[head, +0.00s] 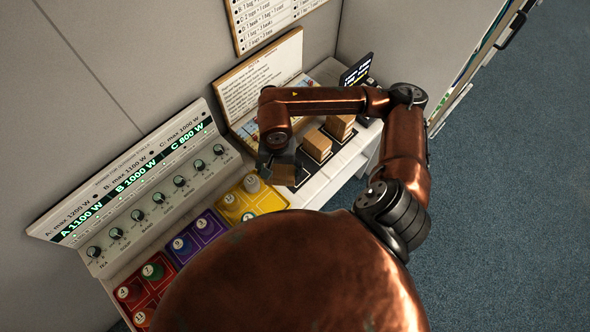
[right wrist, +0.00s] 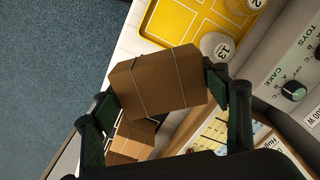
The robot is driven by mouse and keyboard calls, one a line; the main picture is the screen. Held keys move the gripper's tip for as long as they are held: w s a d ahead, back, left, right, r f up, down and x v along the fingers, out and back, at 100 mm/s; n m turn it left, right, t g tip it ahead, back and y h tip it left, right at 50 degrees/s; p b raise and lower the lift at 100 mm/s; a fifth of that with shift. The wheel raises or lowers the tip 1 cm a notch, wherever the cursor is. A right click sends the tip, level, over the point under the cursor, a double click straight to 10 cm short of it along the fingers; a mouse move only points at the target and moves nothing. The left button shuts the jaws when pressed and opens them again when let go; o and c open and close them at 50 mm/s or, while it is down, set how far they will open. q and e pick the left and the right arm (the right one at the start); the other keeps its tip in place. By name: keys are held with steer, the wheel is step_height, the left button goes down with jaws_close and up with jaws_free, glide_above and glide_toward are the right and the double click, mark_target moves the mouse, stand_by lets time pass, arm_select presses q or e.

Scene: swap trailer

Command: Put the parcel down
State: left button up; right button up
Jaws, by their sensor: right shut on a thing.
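My right gripper (head: 274,158) is shut on a brown cardboard parcel (head: 285,172), beside the yellow tray. In the right wrist view the parcel (right wrist: 158,82) is tilted in the picture, with thin bands around it, between the two dark green fingers of the gripper (right wrist: 163,97). I cannot tell whether its underside touches anything. Two other parcels stand in a row on dark pads, a nearer one (head: 317,144) and a farther one (head: 340,126). A dark pad area shows below the held parcel. My left gripper is in neither view.
On the white counter lie a yellow tray (head: 268,200), a purple tray (head: 211,224) and a red tray (head: 161,269) with numbered pieces. A control panel with knobs (head: 140,193) stands behind them. A notice board (head: 262,80) and a black display (head: 357,71) stand behind the parcels.

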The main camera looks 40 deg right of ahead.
steer(key=s+d+f+m+p, duration=0.1)
steer(key=s+d+f+m, duration=0.15)
steer(key=s+m, duration=0.55)
steer(key=w+d+f+p, duration=0.1)
steer(key=w+d+f, duration=0.1)
steer(key=w, duration=0.2)
steer(key=w+d+f+p, duration=0.1)
steer(key=w+d+f, duration=0.1)
steer(key=w+f, duration=0.1)
steer(key=w+d+f, duration=0.2)
steer(key=w+f, duration=0.1)
steer(key=w, duration=0.1)
steer(key=shift+w+p, duration=0.3)
steer(key=shift+p, duration=0.1)
steer(key=shift+w+d+f, duration=0.15)
steer(key=shift+w+f, duration=0.15)
steer(key=shift+f, duration=0.15)
step_height(320, 180, down, 3)
steer(key=shift+r+p, duration=0.1)
steer(key=shift+p, duration=0.45)
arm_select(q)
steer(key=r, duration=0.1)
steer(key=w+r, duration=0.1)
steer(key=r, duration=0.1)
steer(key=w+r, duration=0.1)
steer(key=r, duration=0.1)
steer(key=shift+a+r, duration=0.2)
arm_select(e)
steer(key=shift+d+f, duration=0.1)
steer(key=shift+f, duration=0.1)
